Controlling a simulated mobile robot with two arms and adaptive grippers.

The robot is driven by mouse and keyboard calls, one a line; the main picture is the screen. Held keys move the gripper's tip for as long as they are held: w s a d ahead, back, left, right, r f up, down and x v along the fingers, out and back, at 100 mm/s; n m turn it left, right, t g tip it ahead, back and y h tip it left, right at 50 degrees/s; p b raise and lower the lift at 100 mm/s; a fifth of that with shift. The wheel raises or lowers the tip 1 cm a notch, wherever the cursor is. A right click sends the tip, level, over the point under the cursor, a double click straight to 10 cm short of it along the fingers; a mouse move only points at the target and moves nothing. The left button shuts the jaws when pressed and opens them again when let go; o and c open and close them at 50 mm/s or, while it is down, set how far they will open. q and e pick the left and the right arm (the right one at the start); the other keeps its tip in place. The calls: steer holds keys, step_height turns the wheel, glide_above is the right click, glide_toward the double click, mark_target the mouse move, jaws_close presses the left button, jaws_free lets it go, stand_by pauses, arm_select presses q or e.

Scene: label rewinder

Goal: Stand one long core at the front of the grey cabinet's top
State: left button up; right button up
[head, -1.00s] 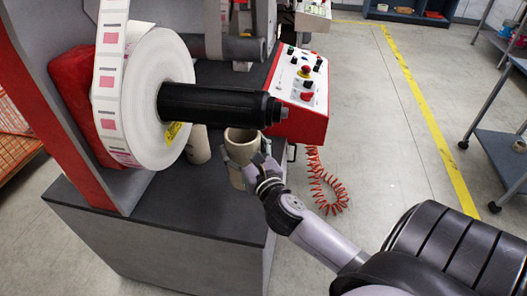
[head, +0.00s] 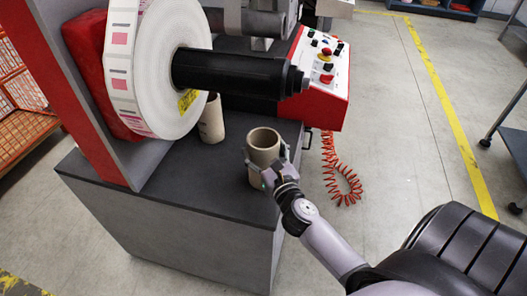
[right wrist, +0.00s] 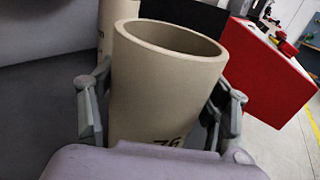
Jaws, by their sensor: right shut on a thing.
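My right gripper (head: 262,172) is shut on a tan cardboard core (head: 263,149), with a finger on each side of it. The core is upright, open end up, over the front right part of the grey cabinet's dark top (head: 185,182). I cannot tell whether its base touches the top. In the right wrist view the core (right wrist: 165,85) stands between the fingers, with a dark printed mark low on its side partly hidden. A second tan core (head: 211,122) stands upright farther back, beside the label roll. My left gripper is not in view.
A large white label roll (head: 172,70) sits on a black spindle (head: 235,75) that juts over the cabinet top. A red control box (head: 320,80) is at the back right, with a coiled red hose (head: 340,175) below. The front left of the top is clear.

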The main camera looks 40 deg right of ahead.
steer(key=shift+f, duration=0.1)
steer(key=o, duration=1.3)
